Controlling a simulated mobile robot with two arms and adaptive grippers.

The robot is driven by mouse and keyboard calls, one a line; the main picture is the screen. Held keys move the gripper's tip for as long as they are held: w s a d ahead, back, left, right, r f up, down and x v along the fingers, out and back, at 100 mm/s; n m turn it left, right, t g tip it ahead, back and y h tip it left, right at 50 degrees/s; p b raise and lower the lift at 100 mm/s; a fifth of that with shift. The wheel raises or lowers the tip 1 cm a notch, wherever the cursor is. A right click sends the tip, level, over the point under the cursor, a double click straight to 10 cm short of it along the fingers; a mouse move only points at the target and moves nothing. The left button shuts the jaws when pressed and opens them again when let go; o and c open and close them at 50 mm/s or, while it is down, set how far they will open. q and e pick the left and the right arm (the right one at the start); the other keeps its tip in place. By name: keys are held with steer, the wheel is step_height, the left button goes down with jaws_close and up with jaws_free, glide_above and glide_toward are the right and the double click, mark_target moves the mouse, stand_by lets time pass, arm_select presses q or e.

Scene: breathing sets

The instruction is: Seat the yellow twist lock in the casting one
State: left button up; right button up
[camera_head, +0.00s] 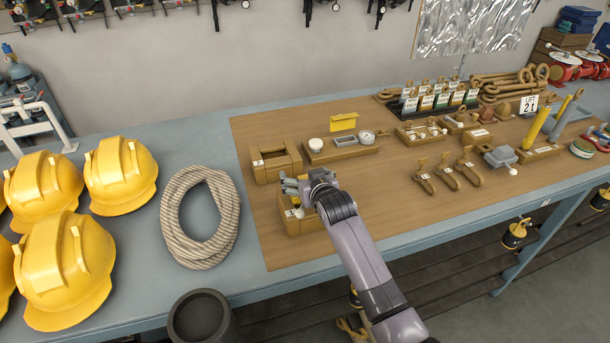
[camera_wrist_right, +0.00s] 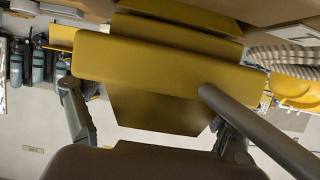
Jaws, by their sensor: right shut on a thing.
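My right gripper (camera_head: 292,187) is over the front-left of the brown work mat (camera_head: 350,220). In the right wrist view it is shut on the yellow twist lock (camera_wrist_right: 160,70), a broad yellow body with a grey lever (camera_wrist_right: 255,130) pointing to the lower right. In the head view the gripper mostly hides the lock. A brown open casting (camera_head: 292,228) with a small white label lies directly below the gripper. A similar casting (camera_head: 268,172) lies just behind it. I cannot read either label or tell whether the lock touches the front casting. My left gripper is not in view.
A coiled rope (camera_head: 172,218) and yellow helmets (camera_head: 120,175) lie to the left. A tray with a gauge (camera_head: 340,152) and a yellow piece (camera_head: 343,122) is behind. Brown hooks (camera_head: 468,171) and sample trays stand right.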

steer(key=shift+f+b, duration=0.65)
steer(key=shift+f, duration=0.35)
steer(key=o, duration=1.4)
steer(key=shift+c, duration=0.2)
steer(key=shift+o, duration=1.1)
steer(key=shift+f, duration=0.2)
steer(key=v, duration=1.2)
steer(key=shift+r, duration=0.2)
steer(key=shift+s+f, duration=0.1)
steer(key=shift+s, duration=0.05)
